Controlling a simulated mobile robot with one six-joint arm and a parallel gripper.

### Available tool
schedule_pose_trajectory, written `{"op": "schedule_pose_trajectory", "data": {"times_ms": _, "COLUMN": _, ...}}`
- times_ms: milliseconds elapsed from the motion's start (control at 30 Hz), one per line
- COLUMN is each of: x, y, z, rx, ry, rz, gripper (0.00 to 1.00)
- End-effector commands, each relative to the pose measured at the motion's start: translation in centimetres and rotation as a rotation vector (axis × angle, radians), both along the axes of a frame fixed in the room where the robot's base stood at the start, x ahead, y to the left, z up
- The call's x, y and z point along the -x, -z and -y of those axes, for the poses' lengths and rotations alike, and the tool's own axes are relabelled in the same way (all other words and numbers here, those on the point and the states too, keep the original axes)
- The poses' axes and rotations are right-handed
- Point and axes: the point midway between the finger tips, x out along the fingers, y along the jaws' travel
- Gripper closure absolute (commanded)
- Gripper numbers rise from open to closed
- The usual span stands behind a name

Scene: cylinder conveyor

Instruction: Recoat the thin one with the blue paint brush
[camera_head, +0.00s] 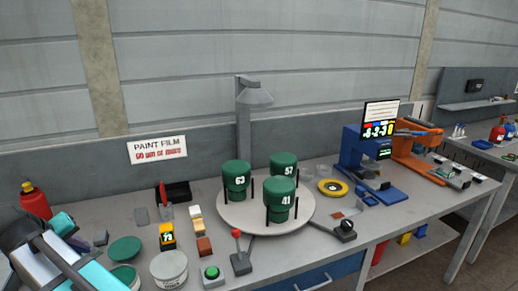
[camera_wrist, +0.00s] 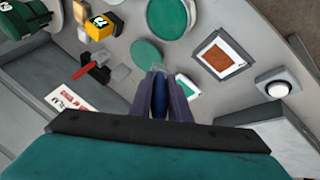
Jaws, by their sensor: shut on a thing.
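Three green cylinders stand upright on a round turntable (camera_head: 235,222) in the head view. They are marked 63 (camera_head: 237,180), 57 (camera_head: 284,167) and 41 (camera_head: 280,199). My gripper (camera_wrist: 158,90) is shut on a slim dark blue thing (camera_wrist: 159,97), which looks like the blue brush's handle; its far end is hard to make out. It is above the bench's left part, away from the cylinders. An open-looking green paint tin (camera_head: 123,276) and a green disc (camera_head: 125,248) are at the left. A wall sign (camera_head: 158,149) reads "PAINT FILM" and seemingly "60 µm or more".
A red-handled tool (camera_head: 162,193) stands by a black tray (camera_head: 176,192). A yellow gauge (camera_head: 167,237), a red-knobbed lever (camera_head: 240,258) and a green button (camera_head: 211,273) lie before the turntable's left side. A lamp post (camera_head: 243,130) rises behind it. Thin dark posts stand around the cylinders.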

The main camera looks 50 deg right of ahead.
Motion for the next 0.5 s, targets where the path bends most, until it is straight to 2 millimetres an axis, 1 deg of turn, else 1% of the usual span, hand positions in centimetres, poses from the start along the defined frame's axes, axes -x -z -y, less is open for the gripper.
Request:
{"op": "schedule_pose_trajectory", "data": {"times_ms": 133, "x": 0.0, "y": -0.2, "z": 0.2, "rx": 0.0, "ry": 0.002, "rz": 0.0, "gripper": 1.0}}
{"op": "schedule_pose_trajectory", "data": {"times_ms": 267, "x": -0.1, "y": -0.8, "z": 1.7, "rx": 0.0, "ry": 0.019, "rz": 0.0, "gripper": 1.0}}
{"op": "schedule_pose_trajectory", "data": {"times_ms": 367, "x": 0.0, "y": -1.5, "z": 3.7, "rx": -0.001, "ry": 0.045, "rz": 0.0, "gripper": 1.0}}
{"op": "schedule_pose_trajectory", "data": {"times_ms": 500, "x": 0.2, "y": -2.6, "z": 7.6, "rx": -0.003, "ry": 0.089, "rz": -0.001, "gripper": 1.0}}
